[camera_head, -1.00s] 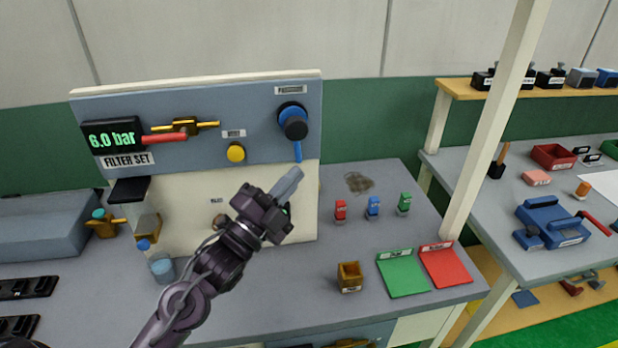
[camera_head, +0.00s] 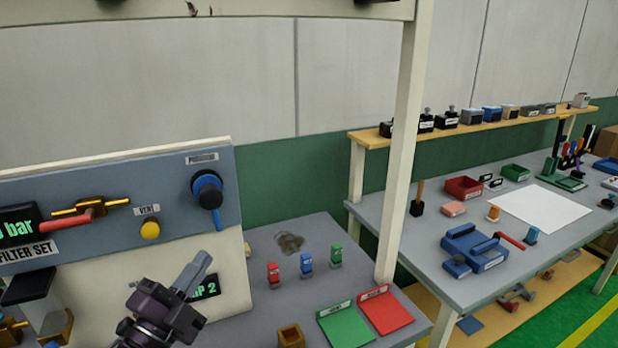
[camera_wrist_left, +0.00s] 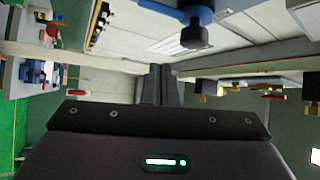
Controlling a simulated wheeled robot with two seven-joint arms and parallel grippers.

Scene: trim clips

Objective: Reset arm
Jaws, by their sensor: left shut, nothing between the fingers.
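My left gripper (camera_head: 191,273) is in front of the panel at the lower left of the head view. Its grey fingers are shut and empty, pointing up and slightly right, below the black and blue knob (camera_head: 208,190). In the left wrist view the closed fingers (camera_wrist_left: 160,84) show at the middle, with the knob (camera_wrist_left: 196,30) above them. The gripper appears apart from the knob and the panel. My right gripper is not in view.
The panel (camera_head: 110,195) has a yellow VENT button (camera_head: 150,229) and a red-handled brass valve (camera_head: 90,209). Red, blue and green clips (camera_head: 306,263) stand on the bench. A wooden box (camera_head: 291,336), green tray (camera_head: 345,327) and red tray (camera_head: 385,312) sit in front. A white post (camera_head: 403,150) rises at right.

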